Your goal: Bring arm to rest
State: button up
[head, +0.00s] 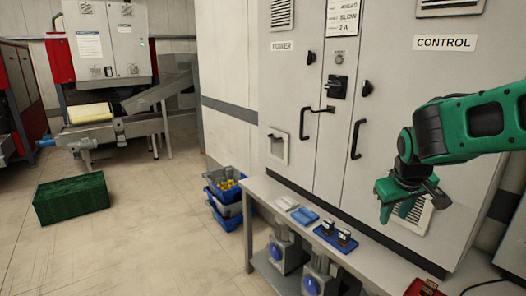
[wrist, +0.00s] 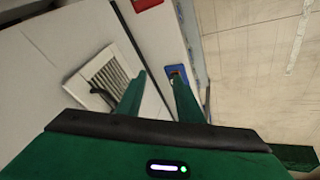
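My green arm reaches in from the right in the head view. My gripper (head: 398,212) hangs in the air in front of the grey cabinet, above the right part of the bench. In the wrist view my gripper (wrist: 160,82) shows two green fingers standing apart with nothing between them. It is open and empty, and its fingertips touch nothing that I can see.
The grey cabinet (head: 390,75) stands close behind my gripper. The bench (head: 262,190) below holds a blue tray (head: 335,238) with small dark items. Blue crates (head: 222,200) stand on the floor left of it. A green crate (head: 72,198) lies farther left. The middle floor is clear.

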jog(key=s+a+f+m+y, duration=0.2)
jog(key=s+a, duration=0.3)
jog(key=s, duration=0.7)
jog(key=s+d+f+m+g, duration=0.1)
jog(key=s+d+m+g, duration=0.1)
jog(key=s+d, duration=0.3)
jog(key=s+d+f+m+g, duration=0.1)
jog(key=s+d+m, duration=0.3)
jog(key=s, duration=0.7)
jog(key=d+g, duration=0.1)
jog(key=d, duration=0.1)
jog(key=shift+s+d+f+g, duration=0.2)
jog(key=shift+s+d+g, duration=0.1)
jog(key=shift+g, duration=0.1)
jog(key=shift+d, duration=0.1)
